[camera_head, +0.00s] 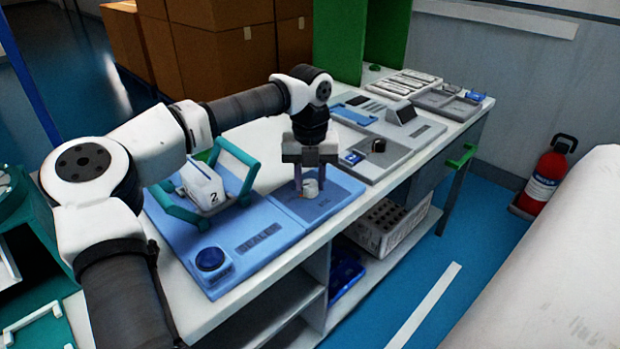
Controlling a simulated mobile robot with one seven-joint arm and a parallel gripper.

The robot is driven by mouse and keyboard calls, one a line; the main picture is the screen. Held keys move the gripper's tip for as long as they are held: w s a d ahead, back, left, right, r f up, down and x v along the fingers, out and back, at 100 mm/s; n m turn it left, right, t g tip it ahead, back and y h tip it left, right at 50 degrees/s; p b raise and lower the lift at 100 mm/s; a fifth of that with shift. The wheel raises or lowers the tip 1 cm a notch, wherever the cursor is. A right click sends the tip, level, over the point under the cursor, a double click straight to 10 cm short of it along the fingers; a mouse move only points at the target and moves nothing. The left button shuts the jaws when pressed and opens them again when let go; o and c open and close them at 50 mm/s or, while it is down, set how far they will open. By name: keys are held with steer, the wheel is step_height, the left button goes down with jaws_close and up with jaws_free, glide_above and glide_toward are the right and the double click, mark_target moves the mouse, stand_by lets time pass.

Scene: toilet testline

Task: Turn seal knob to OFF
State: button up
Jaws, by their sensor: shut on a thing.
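The seal knob (311,187) is a small whitish round knob on the dark square panel at the right end of the blue sealer base (262,238). My gripper (310,184) points straight down over this panel, with its two fingers on either side of the knob and shut on it. The knob's pointer and the markings on the panel are too small to read. A blue round button (210,259) sits at the sealer's front left corner. A teal frame (239,168) stands on the sealer around a white piece marked 2 (203,187).
A grey fixture (402,150) with small parts stands right of the sealer. Trays (448,101) lie at the bench's far end, by a green panel (340,40). Cardboard boxes (225,45) are stacked behind. A red fire extinguisher (546,178) stands on the floor at right.

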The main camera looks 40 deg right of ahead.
mark_target(310, 183)
steer(key=o, duration=1)
steer(key=shift+c, duration=0.2)
step_height(310, 183, up, 14)
steer(key=shift+f, duration=0.1)
